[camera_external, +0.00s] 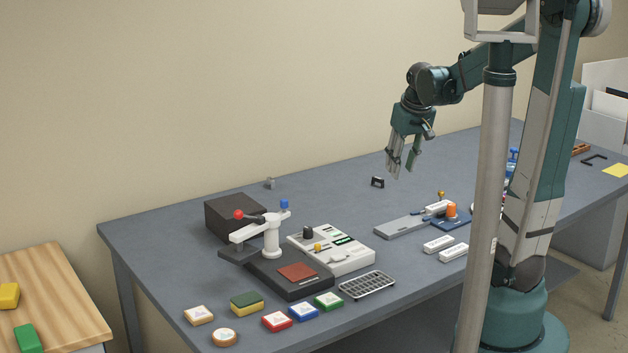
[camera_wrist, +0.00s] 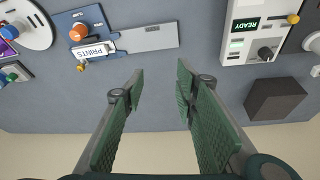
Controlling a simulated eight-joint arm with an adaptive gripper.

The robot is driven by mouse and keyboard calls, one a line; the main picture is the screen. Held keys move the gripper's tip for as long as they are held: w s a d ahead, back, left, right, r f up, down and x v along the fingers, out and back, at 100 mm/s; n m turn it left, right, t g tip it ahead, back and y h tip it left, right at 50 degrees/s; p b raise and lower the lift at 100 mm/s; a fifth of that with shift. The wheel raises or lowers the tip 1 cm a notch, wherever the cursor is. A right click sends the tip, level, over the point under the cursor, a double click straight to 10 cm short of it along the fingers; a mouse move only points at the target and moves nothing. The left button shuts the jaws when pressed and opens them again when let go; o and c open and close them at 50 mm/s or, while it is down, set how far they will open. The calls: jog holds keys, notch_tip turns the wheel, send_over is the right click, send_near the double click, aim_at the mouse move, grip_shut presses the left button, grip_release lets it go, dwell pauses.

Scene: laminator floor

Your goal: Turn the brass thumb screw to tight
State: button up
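The brass thumb screw (camera_external: 441,195) is small in the external view, at the back edge of a blue and grey fixture (camera_external: 400,228). In the wrist view the brass screw (camera_wrist: 81,67) sits beside a white block marked PRINTS (camera_wrist: 95,49) and near an orange knob (camera_wrist: 78,32). Its turned position is too small to read. My gripper (camera_external: 403,163) hangs above the back of the table, behind and left of the fixture, touching nothing. In the wrist view its green-padded fingers (camera_wrist: 160,80) are spread apart with nothing between them.
A white control panel (camera_external: 350,258) with a READY display (camera_wrist: 246,24) stands left of the fixture. White blocks (camera_external: 438,244) lie in front of the fixture. The table behind it is mostly clear.

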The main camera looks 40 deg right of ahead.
jog(key=w+d+f+m+g+p, duration=0.15)
jog(key=w+d+p, duration=0.45)
jog(key=d, duration=0.8)
jog(key=g+y+p, duration=0.1)
jog(key=g+p, duration=0.1)
jog(key=p, duration=0.3)
send_near(441, 192)
jog(key=shift+w+d+f+m, duration=0.15)
jog(key=shift+d+m, duration=0.05)
jog(key=shift+m, duration=0.25)
jog(key=shift+f, duration=3.9)
jog(key=shift+c, duration=0.4)
jog(key=c, duration=0.8)
